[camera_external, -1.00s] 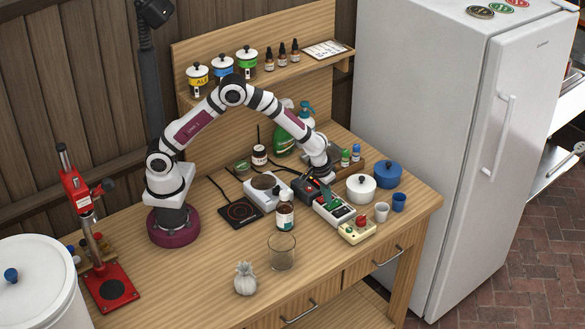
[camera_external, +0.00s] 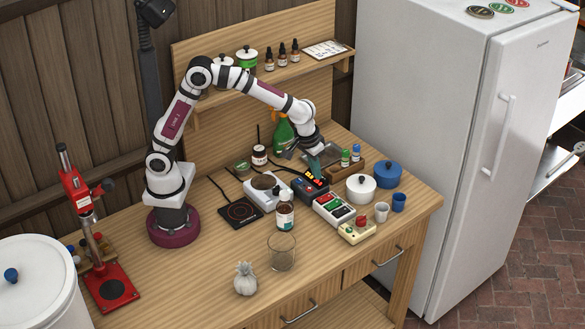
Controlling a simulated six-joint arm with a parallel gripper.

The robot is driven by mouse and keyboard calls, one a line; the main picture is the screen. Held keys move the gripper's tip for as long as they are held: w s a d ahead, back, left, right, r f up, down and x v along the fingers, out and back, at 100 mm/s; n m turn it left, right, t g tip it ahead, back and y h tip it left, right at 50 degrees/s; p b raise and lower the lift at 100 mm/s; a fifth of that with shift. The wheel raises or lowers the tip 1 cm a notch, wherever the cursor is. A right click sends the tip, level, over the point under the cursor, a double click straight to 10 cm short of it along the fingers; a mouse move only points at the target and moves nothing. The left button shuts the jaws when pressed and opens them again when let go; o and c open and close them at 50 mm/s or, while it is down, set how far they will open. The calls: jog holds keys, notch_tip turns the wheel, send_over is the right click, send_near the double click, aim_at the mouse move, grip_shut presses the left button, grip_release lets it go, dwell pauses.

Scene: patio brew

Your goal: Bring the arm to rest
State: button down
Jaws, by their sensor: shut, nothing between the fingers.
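My arm rises from its dark red base (camera_external: 174,225) at the left of the wooden bench (camera_external: 200,290) and bends over toward the right. My gripper (camera_external: 314,163) points down above the black box with coloured parts (camera_external: 311,188). It is shut with nothing in it, and appears a little above the box. The fingertips are small and partly merge with the things behind them.
A grey-white tray of coloured parts (camera_external: 334,208) and a beige box with a red button (camera_external: 356,231) stand front right of my gripper. White pot (camera_external: 360,189), blue pot (camera_external: 387,175), brown bottle (camera_external: 285,214) and glass beaker (camera_external: 281,252) stand around.

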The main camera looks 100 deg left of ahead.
jog(key=shift+s+d+r, duration=0.1)
jog(key=shift+r, duration=0.15)
jog(key=s+d+r+m+g, duration=0.1)
jog(key=s+m, duration=0.6)
jog(key=s, duration=0.8)
jog(key=s+d+r+m+g, duration=0.1)
jog(key=s+d+m, duration=0.2)
jog(key=s+m, duration=0.4)
jog(key=s, duration=0.8)
jog(key=shift+d+r+m, duration=0.15)
jog(key=shift+d+m, duration=0.15)
